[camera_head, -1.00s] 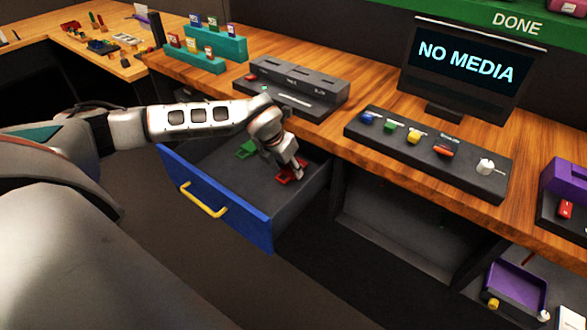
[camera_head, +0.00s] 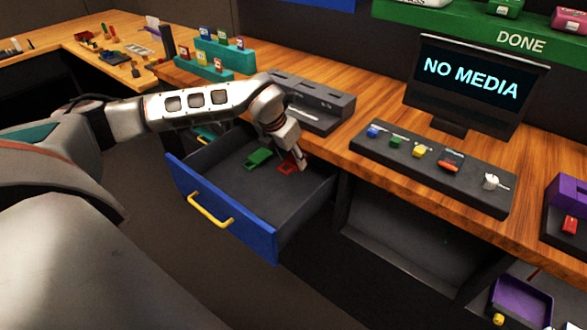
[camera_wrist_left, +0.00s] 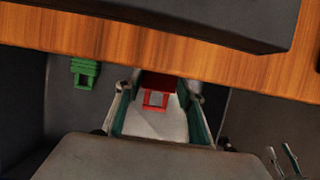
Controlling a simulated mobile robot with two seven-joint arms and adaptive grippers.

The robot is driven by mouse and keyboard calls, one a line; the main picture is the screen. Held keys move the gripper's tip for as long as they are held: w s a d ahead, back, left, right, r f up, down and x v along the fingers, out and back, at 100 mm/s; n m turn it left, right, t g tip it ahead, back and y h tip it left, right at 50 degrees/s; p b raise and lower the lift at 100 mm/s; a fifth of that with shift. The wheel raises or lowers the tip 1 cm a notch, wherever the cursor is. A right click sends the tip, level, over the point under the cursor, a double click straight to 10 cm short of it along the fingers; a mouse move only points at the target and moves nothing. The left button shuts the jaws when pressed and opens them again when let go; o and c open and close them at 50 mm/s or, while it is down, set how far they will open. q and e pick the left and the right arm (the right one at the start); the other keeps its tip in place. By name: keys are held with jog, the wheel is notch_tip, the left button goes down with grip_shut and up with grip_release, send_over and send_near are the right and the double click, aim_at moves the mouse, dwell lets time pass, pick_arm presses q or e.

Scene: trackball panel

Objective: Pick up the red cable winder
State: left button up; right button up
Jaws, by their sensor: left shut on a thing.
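The red cable winder (camera_head: 287,169) is at the fingers of my left gripper (camera_head: 301,164), over the open blue-fronted drawer (camera_head: 245,205). In the left wrist view the red winder (camera_wrist_left: 156,98) shows between the two fingers of my left gripper (camera_wrist_left: 160,105), which are shut on it. Part of it is hidden by the gripper in the head view. I cannot tell how far it is above the drawer floor. My right gripper is not in view.
A green winder (camera_head: 259,158) lies in the drawer to the left of the red one. The wooden counter edge (camera_head: 345,155) is close behind the gripper. A black slotted box (camera_head: 325,105) and a button panel (camera_head: 435,170) stand on the counter.

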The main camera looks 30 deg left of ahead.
pick_arm(q)
jog(key=w+a+b, duration=0.1)
jog(key=a, duration=1.7)
jog(key=shift+w+a+f, duration=0.15)
jog(key=shift+a+f, duration=0.1)
jog(key=shift+a, duration=0.1)
